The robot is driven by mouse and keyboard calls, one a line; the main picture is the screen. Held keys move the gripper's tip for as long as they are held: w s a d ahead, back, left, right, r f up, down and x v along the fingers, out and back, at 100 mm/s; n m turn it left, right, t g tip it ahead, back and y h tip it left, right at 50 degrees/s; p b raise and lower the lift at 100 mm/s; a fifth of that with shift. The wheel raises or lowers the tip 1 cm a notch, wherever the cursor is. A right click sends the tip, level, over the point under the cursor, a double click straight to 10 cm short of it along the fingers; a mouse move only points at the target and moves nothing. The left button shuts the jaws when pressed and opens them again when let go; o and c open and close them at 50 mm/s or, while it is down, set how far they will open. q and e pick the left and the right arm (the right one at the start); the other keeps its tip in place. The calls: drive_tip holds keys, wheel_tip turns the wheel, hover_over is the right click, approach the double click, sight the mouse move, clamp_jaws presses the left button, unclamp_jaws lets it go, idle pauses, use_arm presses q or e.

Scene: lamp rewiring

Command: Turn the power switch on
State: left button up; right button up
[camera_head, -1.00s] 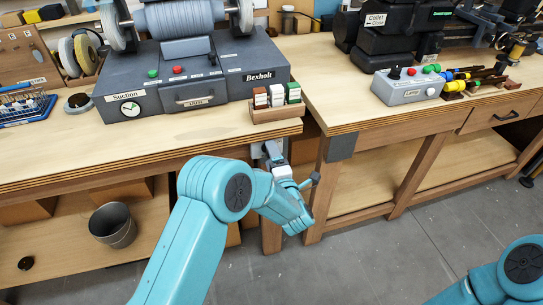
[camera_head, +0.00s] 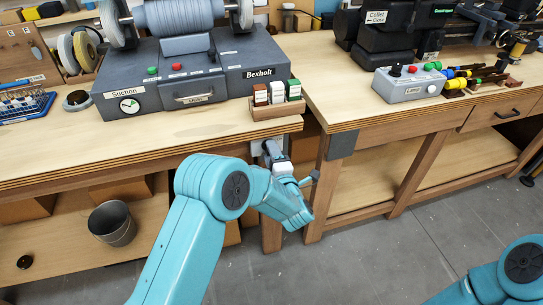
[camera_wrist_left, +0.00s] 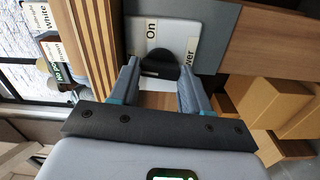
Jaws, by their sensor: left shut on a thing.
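The power switch is a pale plate (camera_wrist_left: 150,33) with "On" and partly covered "Power" labels and a black rotary knob (camera_wrist_left: 170,64), seen in the left wrist view. My left gripper (camera_wrist_left: 160,84) is shut on the knob, one finger on each side of it. In the head view my left gripper (camera_head: 271,150) reaches under the front edge of the left bench, near its right corner. There the knob is hidden behind my gripper and wrist. My right arm shows only at the lower right; its gripper is out of view.
The left bench carries a grey Bexholt machine (camera_head: 190,85) and a small wooden holder (camera_head: 276,109) with coloured blocks above my gripper. A grey lamp control box (camera_head: 410,84) stands on the right bench (camera_head: 360,120). A metal bucket (camera_head: 112,224) stands on the lower shelf.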

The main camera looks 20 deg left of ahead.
use_arm(q)
drive_tip(key=shift+m+b, duration=1.55)
drive_tip(key=shift+m, duration=6.75)
drive_tip(key=o, duration=1.1)
drive_tip(key=shift+c, duration=0.2)
